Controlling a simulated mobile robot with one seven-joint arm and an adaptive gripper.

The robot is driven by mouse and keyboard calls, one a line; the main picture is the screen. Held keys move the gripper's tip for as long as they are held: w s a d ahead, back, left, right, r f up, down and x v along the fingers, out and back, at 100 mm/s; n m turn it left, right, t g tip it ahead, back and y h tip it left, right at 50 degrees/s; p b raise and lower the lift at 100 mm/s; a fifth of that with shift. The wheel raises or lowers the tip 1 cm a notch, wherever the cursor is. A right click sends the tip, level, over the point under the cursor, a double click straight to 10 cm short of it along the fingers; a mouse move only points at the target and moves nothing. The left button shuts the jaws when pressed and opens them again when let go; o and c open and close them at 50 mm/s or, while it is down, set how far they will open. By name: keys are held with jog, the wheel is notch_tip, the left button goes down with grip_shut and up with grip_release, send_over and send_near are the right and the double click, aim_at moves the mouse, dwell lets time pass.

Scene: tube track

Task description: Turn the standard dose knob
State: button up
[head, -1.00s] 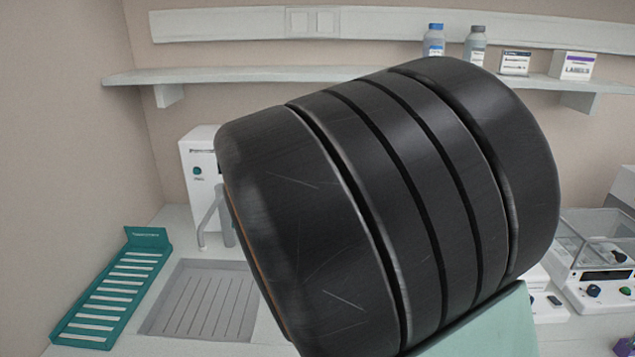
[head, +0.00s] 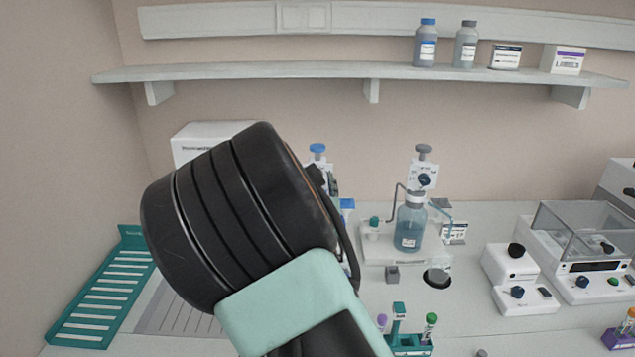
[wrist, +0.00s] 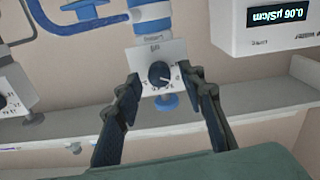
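In the wrist view, which is upside down, a dark round knob (wrist: 158,73) with a pale pointer sits on a white scale plate (wrist: 145,55) of a dispenser. My gripper (wrist: 162,84) is open, its fingers on either side of the plate, apart from the knob as far as I can tell. This dispenser appears to be the blue-topped one (head: 318,150) in the head view, mostly hidden by my arm. A second dispenser has a similar dark knob (head: 424,180) and a grey top; its knob also shows in the wrist view (wrist: 3,101). Which plate reads standard is illegible.
A blue bottle (head: 410,228) stands under the second dispenser. A white unit with a display (wrist: 275,20) is beside the knob in the wrist view. A teal tube rack (head: 410,345) is in front. A shelf (head: 300,72) runs along the wall above.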

jog(key=shift+w, duration=0.1)
jog(key=shift+c, duration=0.3)
grip_shut()
